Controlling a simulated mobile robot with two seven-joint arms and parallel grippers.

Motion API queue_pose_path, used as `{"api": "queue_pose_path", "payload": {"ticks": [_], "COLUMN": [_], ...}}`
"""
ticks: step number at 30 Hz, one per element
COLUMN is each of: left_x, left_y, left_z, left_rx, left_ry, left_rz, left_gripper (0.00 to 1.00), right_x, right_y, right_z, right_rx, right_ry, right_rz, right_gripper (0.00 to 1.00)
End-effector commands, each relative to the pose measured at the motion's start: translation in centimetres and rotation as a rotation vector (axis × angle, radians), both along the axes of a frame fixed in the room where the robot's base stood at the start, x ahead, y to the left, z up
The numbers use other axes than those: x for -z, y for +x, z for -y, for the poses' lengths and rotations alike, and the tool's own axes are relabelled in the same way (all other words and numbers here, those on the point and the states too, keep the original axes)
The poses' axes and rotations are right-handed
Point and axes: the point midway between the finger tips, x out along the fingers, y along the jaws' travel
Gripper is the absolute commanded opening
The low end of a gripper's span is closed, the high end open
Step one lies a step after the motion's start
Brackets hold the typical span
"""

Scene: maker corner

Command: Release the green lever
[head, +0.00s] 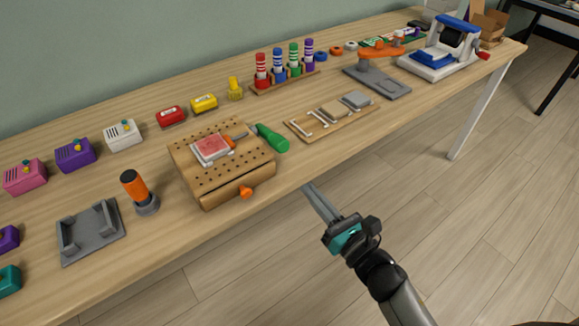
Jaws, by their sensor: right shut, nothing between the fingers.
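The green lever (272,138) sticks out to the right from the top of a wooden pegboard block (195,171). Its grey shaft runs left to an orange tip at the edge of a red plate in a pale frame (212,149). The lever lies low, close to level. My right gripper (309,188) is shut and empty. It is in front of the table edge, below and to the right of the lever, and apart from it. My left gripper is not in view.
An orange knob (246,191) sticks out of the block's front. An orange-handled tool (135,188) stands left of the block, near a grey bracket (90,232). A wooden tray (294,127) lies right of the lever. The table front between block and tray is bare.

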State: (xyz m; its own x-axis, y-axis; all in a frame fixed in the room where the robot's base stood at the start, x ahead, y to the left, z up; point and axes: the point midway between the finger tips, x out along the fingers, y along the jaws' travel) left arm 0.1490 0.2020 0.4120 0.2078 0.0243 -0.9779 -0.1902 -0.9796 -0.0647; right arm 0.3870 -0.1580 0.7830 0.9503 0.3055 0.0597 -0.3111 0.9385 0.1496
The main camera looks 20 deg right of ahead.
Motion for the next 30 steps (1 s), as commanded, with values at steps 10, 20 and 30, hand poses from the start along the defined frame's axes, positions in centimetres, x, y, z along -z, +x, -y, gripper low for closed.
{"api": "queue_pose_path", "payload": {"ticks": [10,20,30], "left_x": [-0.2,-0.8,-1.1], "left_y": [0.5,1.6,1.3], "left_z": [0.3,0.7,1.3], "left_rx": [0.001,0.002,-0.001], "left_ry": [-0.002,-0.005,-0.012], "left_rz": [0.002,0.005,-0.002], "left_gripper": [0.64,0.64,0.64], "right_x": [-0.3,-0.5,-0.5], "right_y": [3.9,8.3,9.5], "right_z": [-1.2,-2.7,-3.0], "right_rx": [-0.001,0.000,0.001], "right_ry": [0.002,0.002,0.003], "right_rz": [0.004,0.000,-0.002], "right_gripper": [0.00,0.00,0.00]}}
